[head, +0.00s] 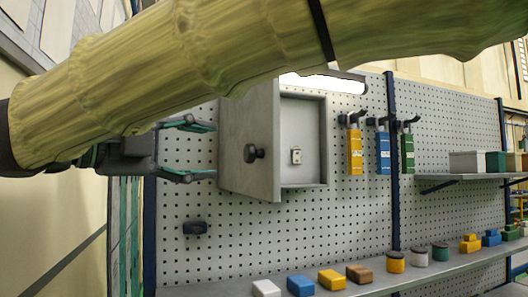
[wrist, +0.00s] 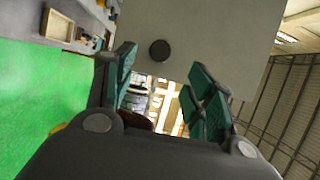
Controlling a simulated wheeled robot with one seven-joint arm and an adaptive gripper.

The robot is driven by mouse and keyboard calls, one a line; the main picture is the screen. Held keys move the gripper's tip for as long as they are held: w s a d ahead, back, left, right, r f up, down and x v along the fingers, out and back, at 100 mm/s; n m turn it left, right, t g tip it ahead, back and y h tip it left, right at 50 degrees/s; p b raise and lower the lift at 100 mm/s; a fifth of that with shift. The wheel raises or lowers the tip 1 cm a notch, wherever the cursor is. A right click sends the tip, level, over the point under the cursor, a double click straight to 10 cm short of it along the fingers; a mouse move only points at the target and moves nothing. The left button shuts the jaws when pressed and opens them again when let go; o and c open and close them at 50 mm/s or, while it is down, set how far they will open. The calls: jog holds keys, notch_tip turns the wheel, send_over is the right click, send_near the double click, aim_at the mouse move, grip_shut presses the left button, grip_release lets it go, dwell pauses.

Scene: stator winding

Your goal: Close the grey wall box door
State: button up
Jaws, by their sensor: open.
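The grey wall box (head: 304,140) hangs on the pegboard in the head view, with a small light plate inside. Its grey door (head: 236,150) stands wide open, swung out on the left side of the box. A dark round knob (head: 255,153) sits on the door. My gripper (head: 212,151) is open and empty, just left of the door. In the wrist view the door (wrist: 205,35) fills the upper middle, with its knob (wrist: 160,50) beyond and between the teal fingers of my gripper (wrist: 160,85). My arm hides the top of the box in the head view.
Yellow, blue and green tags (head: 382,153) hang on hooks right of the box. A shelf (head: 465,178) with boxes stands farther right. Coloured blocks and several pots line the lower ledge (head: 375,290). A dark holder (head: 195,228) is on the pegboard below my gripper.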

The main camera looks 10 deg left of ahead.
aim_at(246, 153)
jog(key=p+x, duration=0.3)
jog(key=x, duration=0.4)
jog(key=shift+w+d+r, duration=0.15)
jog(key=shift+w+d, duration=0.1)
jog(key=shift+w, duration=0.05)
jog(key=shift+w+d, duration=0.3)
jog(key=shift+w, duration=0.2)
jog(key=shift+c, duration=0.3)
grip_shut()
